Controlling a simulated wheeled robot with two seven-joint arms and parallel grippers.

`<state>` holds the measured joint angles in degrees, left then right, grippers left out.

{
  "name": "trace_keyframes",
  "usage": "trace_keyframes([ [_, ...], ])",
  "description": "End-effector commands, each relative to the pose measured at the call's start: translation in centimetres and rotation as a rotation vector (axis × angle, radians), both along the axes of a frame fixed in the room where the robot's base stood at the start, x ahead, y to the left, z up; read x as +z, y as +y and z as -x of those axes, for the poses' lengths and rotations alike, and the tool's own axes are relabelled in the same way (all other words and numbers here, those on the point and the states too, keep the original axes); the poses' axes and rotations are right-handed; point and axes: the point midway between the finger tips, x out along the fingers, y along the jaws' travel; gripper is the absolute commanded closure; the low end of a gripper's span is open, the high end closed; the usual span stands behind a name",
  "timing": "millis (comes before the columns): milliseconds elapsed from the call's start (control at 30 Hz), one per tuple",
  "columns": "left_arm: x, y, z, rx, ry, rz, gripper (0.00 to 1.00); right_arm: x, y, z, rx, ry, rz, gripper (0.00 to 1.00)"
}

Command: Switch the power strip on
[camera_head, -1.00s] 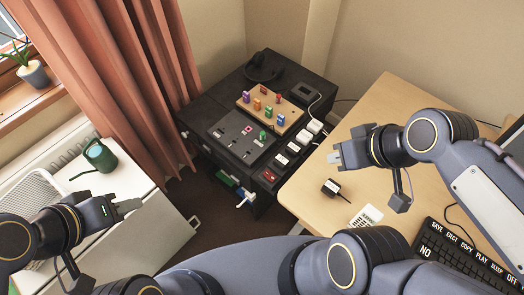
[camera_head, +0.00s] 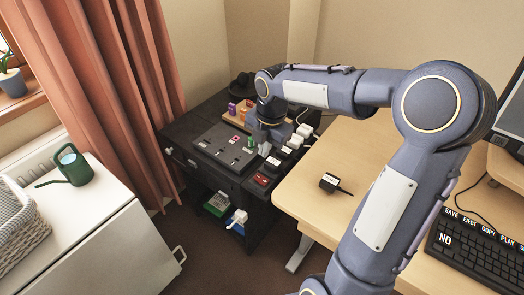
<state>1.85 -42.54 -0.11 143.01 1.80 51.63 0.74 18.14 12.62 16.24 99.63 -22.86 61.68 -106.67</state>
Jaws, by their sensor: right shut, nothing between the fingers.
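The power strip (camera_head: 281,157) lies along the right edge of the dark cabinet, with several white plugs in a row on it. Its red switch (camera_head: 262,181) is at the near end; whether it is on or off is too small to tell. My right gripper (camera_head: 264,149) is shut and empty, pointing down beside the strip's nearer plugs, a little beyond the red switch. I cannot tell whether it touches anything. My right arm and gripper hide part of the cabinet top behind. My left gripper is out of view.
The dark cabinet (camera_head: 178,135) also bears a grey panel (camera_head: 222,146) and a wooden board with coloured pieces (camera_head: 232,109). The wooden desk (camera_head: 300,195) is at right with a black adapter (camera_head: 330,182) and a keyboard (camera_head: 480,258). A green watering can (camera_head: 75,167) stands on the white cabinet at left.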

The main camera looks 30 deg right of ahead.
Motion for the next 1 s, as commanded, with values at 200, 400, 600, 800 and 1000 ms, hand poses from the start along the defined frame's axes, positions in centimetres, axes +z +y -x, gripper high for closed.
trace_keyframes([
  [200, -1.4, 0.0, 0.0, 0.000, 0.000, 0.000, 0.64, -5.2, 0.3, -0.5, 0.000, 0.006, -0.001, 1.00],
  [400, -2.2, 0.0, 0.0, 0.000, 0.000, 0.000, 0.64, -8.5, 0.5, -1.0, -0.001, 0.003, -0.001, 1.00],
  [600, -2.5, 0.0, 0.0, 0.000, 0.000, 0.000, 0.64, -10.0, 0.6, -1.2, -0.003, 0.001, -0.001, 1.00],
  [800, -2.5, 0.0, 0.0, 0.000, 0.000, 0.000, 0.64, -10.2, 0.6, -1.2, -0.003, 0.001, -0.001, 1.00],
  [1000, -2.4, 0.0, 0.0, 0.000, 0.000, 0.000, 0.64, -10.2, 0.6, -1.3, -0.003, 0.002, -0.001, 1.00],
])
